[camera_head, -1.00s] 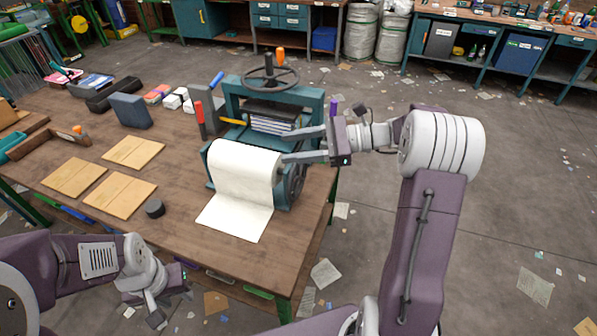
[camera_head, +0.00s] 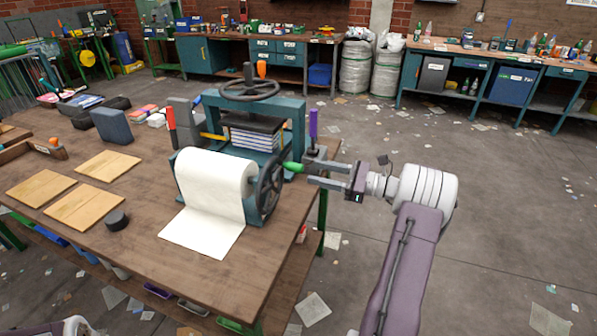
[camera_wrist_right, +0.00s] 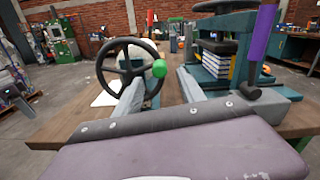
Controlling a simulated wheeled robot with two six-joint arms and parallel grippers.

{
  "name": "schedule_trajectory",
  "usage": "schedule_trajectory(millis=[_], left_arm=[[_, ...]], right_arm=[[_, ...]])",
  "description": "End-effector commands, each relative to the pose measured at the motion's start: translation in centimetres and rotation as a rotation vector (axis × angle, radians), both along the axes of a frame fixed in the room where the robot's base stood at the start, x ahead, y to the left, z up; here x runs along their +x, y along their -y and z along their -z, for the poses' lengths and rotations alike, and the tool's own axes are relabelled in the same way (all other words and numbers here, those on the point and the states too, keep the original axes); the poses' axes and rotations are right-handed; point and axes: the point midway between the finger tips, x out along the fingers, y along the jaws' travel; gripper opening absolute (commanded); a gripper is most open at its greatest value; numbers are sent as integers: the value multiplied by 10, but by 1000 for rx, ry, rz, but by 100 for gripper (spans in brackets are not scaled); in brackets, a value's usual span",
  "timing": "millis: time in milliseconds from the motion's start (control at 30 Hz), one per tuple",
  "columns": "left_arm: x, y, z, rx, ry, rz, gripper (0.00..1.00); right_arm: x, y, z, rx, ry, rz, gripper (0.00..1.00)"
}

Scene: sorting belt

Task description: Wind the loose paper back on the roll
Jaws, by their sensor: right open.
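The white paper roll (camera_head: 214,178) sits in a teal stand on the wooden table, its loose sheet (camera_head: 205,232) lying flat towards the front edge. A dark handwheel (camera_head: 268,190) is on the roll's right side, with a green knob (camera_head: 293,167) on its rim. The wheel (camera_wrist_right: 103,66) and knob (camera_wrist_right: 159,69) also show in the right wrist view. My right gripper (camera_head: 309,174) is open and empty, right of the knob, its fingers pointing left at it. My left gripper is out of view.
A teal press (camera_head: 253,115) with stacked books stands behind the roll. A purple-handled lever (camera_head: 313,124) rises close behind my right gripper. Wooden boards (camera_head: 108,165) and a black puck (camera_head: 117,220) lie left. Floor at right is clear apart from scraps.

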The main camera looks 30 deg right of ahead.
Motion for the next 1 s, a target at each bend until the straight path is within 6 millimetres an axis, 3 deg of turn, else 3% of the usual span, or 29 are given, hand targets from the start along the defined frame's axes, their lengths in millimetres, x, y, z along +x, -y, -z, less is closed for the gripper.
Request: schedule_trajectory(millis=[100,300,633,667,800,1000], left_arm=[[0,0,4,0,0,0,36],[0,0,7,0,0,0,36],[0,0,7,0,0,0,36],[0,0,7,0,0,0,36],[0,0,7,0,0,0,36],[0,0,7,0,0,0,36]], right_arm=[[20,-19,2,-1,-1,-6,47],[44,-39,1,0,0,-3,47],[50,-43,0,0,0,-1,47],[49,-43,0,-1,-1,-1,41],[49,-43,0,-1,-1,-1,2],[49,-43,0,-1,-1,-1,0]])
